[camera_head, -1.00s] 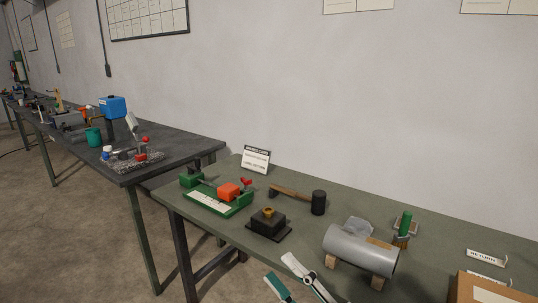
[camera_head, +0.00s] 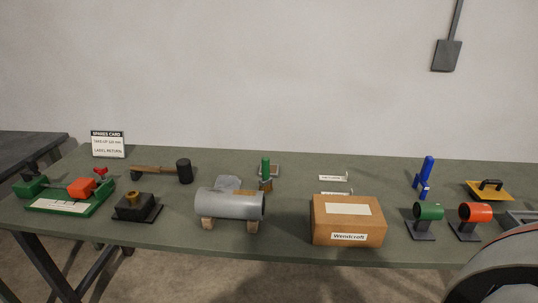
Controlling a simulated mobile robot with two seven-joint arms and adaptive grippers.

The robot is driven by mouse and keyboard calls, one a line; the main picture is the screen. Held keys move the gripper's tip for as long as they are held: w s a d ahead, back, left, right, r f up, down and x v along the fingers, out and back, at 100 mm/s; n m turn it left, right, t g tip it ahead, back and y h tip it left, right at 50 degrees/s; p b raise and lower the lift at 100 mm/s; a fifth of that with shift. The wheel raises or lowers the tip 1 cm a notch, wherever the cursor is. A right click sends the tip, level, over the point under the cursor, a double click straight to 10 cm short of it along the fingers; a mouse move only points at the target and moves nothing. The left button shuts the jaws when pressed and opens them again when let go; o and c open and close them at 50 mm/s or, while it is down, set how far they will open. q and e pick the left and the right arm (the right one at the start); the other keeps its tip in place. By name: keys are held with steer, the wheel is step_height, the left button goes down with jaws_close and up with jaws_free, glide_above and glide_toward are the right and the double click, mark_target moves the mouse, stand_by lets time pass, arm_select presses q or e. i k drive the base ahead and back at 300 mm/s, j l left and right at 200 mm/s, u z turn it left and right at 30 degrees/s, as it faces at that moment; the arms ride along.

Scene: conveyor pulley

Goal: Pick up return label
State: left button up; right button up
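Two small pale label tags lie on the green table behind the cardboard box. The farther tag (camera_head: 333,178) is the one whose print reads RETURN in the earlier frame; its print is too small to read now. The nearer tag (camera_head: 335,193) is partly hidden by the box's top edge. Neither of my grippers shows in the view now, so nothing is seen touching either tag.
A cardboard box (camera_head: 347,238) marked Wendcraft stands in front of the tags. A grey cylinder (camera_head: 230,205) on wooden blocks is to the left. Green (camera_head: 429,211) and orange (camera_head: 476,212) rollers stand right. A large rounded grey object (camera_head: 505,280) fills the lower right corner.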

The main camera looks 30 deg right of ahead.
mark_target(325, 177)
steer(key=l+z, duration=0.4)
steer(key=i+l+z, duration=0.15)
steer(key=z, duration=0.2)
steer(key=i+l+z, duration=0.1)
steer(key=l+z, duration=0.3)
steer(key=j, duration=0.1)
